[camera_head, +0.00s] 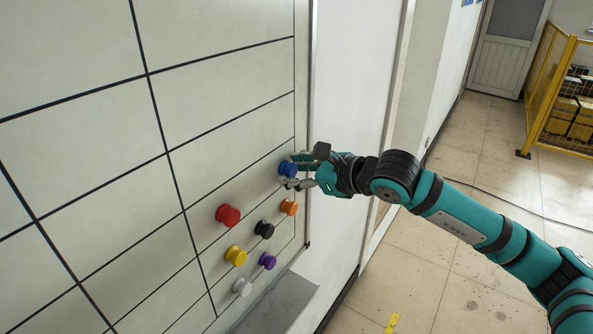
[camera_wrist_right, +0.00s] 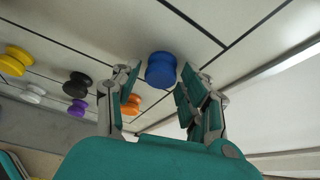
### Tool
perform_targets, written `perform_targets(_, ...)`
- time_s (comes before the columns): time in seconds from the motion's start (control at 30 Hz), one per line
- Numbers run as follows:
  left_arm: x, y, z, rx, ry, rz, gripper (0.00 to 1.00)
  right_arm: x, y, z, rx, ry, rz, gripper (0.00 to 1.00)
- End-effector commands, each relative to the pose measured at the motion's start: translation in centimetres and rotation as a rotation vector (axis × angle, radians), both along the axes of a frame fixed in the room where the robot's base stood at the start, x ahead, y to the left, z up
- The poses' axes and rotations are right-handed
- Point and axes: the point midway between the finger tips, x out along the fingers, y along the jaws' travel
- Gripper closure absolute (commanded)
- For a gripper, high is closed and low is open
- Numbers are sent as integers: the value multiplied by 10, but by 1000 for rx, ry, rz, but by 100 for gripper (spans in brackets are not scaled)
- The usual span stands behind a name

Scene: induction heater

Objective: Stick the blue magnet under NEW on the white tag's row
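The blue magnet (camera_head: 287,168) sits on the whiteboard (camera_head: 85,130) near its right edge. My right gripper (camera_head: 297,170) is at the blue magnet, with its fingers on either side of it. In the right wrist view the blue magnet (camera_wrist_right: 160,70) shows between the two open fingers of the right gripper (camera_wrist_right: 160,86), with gaps on both sides. I see no contact there. The NEW heading and the white tag do not show in either view. My left gripper is out of view.
Red (camera_head: 228,215), black (camera_head: 264,229), orange (camera_head: 289,207), yellow (camera_head: 236,256), purple (camera_head: 267,261) and white (camera_head: 242,287) magnets sit on the board's lower right. Black lines divide the board. Grid cells to the left are bare. A yellow fence (camera_head: 548,80) stands far right.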

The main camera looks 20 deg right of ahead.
Motion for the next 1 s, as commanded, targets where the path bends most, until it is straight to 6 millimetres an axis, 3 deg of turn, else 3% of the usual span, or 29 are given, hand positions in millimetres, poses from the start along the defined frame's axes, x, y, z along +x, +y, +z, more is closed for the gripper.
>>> perform_targets(0.03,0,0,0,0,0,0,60,0,0,0,0,0,0,65)
perform_targets(0.3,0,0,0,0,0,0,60,0,0,0,0,0,0,99)
perform_targets(1.0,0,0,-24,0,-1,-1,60,-24,-19,-2,0,1,-2,99)
